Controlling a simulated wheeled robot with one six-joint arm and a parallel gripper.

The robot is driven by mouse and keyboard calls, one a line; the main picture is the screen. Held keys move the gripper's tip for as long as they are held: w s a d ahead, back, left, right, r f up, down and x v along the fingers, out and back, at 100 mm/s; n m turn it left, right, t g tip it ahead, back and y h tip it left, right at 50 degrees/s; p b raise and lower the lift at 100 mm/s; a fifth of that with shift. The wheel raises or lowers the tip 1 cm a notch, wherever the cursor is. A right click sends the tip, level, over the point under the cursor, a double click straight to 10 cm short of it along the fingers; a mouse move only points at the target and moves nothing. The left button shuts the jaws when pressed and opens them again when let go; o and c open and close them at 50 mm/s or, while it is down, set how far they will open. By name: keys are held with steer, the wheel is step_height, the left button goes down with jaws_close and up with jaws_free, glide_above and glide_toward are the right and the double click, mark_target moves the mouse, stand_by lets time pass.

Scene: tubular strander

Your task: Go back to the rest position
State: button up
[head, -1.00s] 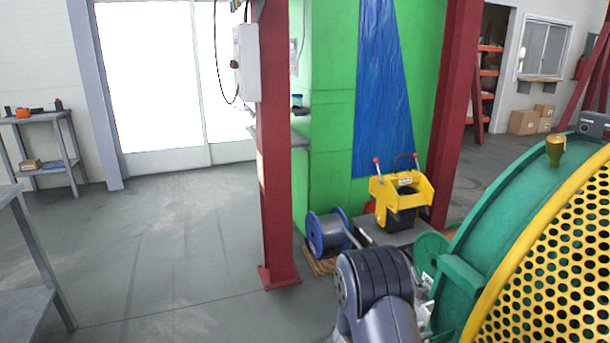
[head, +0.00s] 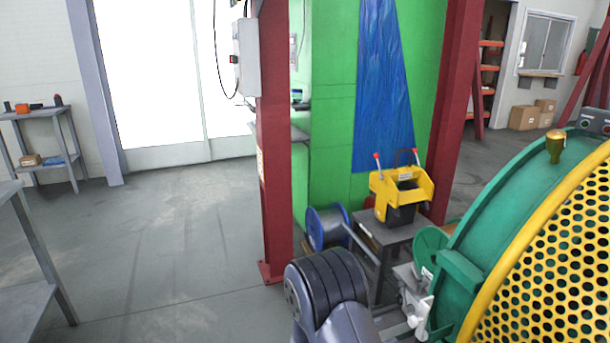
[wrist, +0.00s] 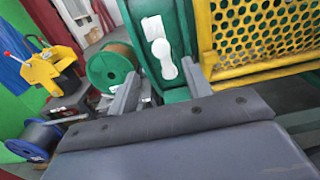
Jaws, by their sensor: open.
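My gripper (wrist: 160,86) shows in the wrist view with its two grey fingers spread apart and nothing between them. Beyond the fingers are the green housing of the strander (wrist: 158,12) with white fittings and a green spool (wrist: 112,66). In the head view my dark grey arm link is at the bottom centre, left of the green and yellow strander (head: 500,225). I cannot make out my fingers clearly in the head view.
A yellow device (head: 402,190) stands on a small grey table (head: 392,232). A blue-rimmed spool (head: 325,228) sits beside it. A red column (head: 275,150) rises left of these. The yellow perforated guard (head: 550,260) is close on the right. Open floor (head: 170,240) lies left.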

mark_target(414, 327)
steer(key=x, duration=1)
steer(key=shift+s+f+m+b, duration=0.2)
steer(key=shift+m+b, duration=0.1)
steer(key=shift+b, duration=0.05)
steer(key=shift+s+d+r+m+b, duration=0.15)
steer(key=shift+s+m+b, duration=0.25)
steer(key=shift+m, duration=0.4)
steer(key=shift+s, duration=0.1)
